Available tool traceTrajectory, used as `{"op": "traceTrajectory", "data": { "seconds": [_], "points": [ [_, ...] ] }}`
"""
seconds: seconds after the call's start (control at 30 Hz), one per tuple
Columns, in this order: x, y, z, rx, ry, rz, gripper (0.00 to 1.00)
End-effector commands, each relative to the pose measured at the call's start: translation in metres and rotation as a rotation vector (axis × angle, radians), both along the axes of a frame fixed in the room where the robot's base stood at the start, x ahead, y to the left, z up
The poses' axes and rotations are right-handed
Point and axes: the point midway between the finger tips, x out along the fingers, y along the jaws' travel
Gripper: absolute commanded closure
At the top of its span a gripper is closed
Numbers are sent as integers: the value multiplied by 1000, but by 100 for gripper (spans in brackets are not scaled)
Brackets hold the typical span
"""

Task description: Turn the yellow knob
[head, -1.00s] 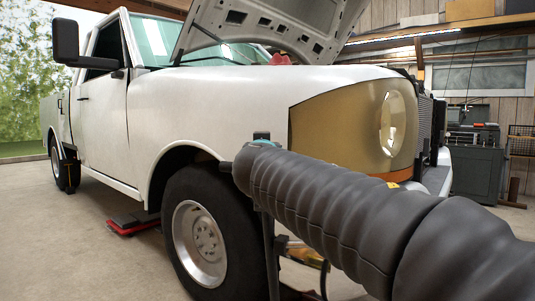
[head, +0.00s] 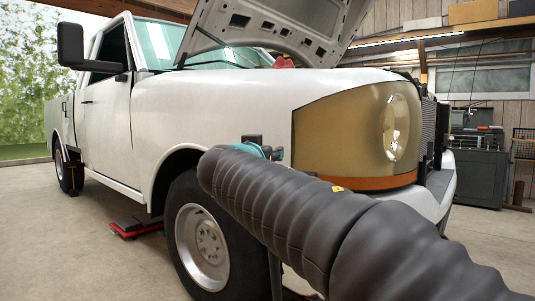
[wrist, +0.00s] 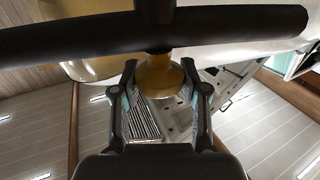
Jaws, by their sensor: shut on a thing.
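The yellow knob (wrist: 158,80) shows in the middle of the wrist view, just below a dark crossbar. My gripper (wrist: 160,92) has one finger on each side of the knob and is shut on it. The fingers hide part of its sides. In the head view my dark ribbed arm reaches in front of the truck's front corner. Its end, with a teal part (head: 250,150) showing behind it, is beside the front wheel arch. The knob is hidden in the head view.
A white pickup (head: 235,105) with its hood raised fills the middle. Its front wheel (head: 203,246) is close to my arm. A red-and-black low object (head: 135,226) lies on the floor by the truck. A dark cabinet (head: 476,176) stands at the right. The dark bar (wrist: 60,42) spans the wrist view.

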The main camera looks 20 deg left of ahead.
Motion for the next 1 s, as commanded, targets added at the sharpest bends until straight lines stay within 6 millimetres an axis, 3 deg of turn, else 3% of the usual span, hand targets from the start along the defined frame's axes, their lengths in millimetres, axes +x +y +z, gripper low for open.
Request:
{"op": "traceTrajectory", "data": {
  "seconds": [0.07, 0.1, 0.17, 0.57, 0.67, 1.0],
  "points": [
    [0, 0, -1, 0, 1, 1, 91],
    [0, 1, -1, 0, 1, 1, 46],
    [0, 0, -1, 0, 1, 1, 31],
    [-4, 0, 0, 0, 0, 1, 30],
    [-15, 0, 0, 0, 0, 1, 30],
    [-81, 0, 0, 0, 0, 5, 30]
  ]
}}
